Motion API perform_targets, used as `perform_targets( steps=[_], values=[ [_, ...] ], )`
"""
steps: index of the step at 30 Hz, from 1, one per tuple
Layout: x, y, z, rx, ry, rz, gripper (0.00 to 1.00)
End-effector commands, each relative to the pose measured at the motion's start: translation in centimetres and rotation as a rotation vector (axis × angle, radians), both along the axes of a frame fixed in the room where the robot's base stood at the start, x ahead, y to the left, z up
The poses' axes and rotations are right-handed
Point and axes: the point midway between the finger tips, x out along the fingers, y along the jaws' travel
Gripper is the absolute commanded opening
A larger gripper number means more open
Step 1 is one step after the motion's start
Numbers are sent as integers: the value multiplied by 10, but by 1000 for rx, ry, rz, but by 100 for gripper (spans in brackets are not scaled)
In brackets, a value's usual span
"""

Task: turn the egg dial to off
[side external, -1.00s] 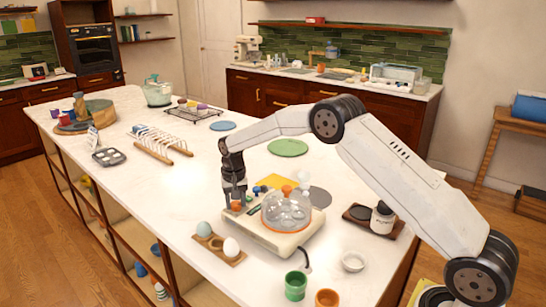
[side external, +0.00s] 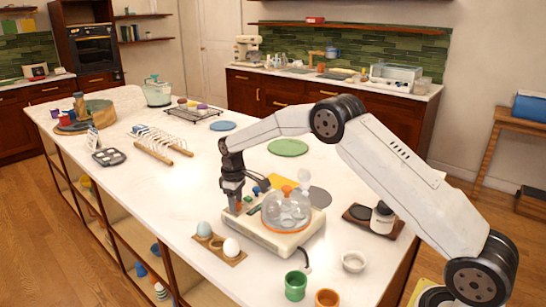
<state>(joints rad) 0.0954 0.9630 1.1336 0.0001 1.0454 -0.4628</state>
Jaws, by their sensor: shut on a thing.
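The egg cooker (side external: 256,235) is a cream base with a clear dome (side external: 286,210) that has an orange rim and orange knob. It stands on the white counter. My gripper (side external: 235,209) points down at the left end of the base, beside the dome. It is shut on the egg dial, which is mostly hidden between the fingers; a bit of orange shows there. The dial's markings and exact angle are too small to read.
An egg holder (side external: 216,244) with a pale blue egg and a white egg sits in front of the cooker. The counter left of my gripper is clear.

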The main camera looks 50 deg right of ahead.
Motion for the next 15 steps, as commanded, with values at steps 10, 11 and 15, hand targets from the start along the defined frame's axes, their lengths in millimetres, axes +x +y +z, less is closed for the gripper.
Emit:
perform_targets(
  steps=[10, 11, 15],
  values=[
    [0, 0, 1, 0, -1, 287, 0],
    [0, 0, 1, 0, -1, 306, 0],
    [0, 0, 1, 0, -1, 376, 0]
  ],
)
